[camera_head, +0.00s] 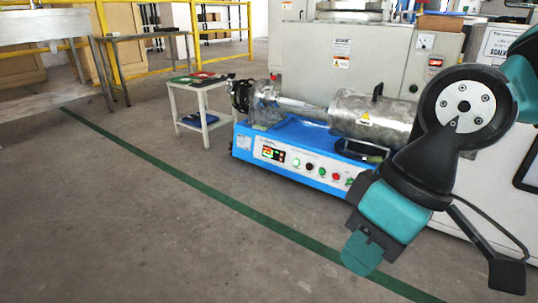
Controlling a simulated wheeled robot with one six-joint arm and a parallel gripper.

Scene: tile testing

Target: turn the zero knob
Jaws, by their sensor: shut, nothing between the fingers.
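The blue machine (248,148) stands on the floor mid-view, with a white control panel along its front. The panel has a small lit display (272,153) and a row of several round controls. One is a dark knob (309,167). The labels are too small to read, so I cannot tell for sure which control is the zero knob. My gripper (361,254) is in front and to the lower right of the panel, pointing down. It looks shut and empty, apart from the machine. My arm hides part of the machine's right end.
A metal cylinder (372,116) lies on the machine's top. A small white side table (200,92) stands to its left. Grey cabinets (300,55) stand behind. A green line (180,170) crosses the floor. The floor in front of the machine is clear.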

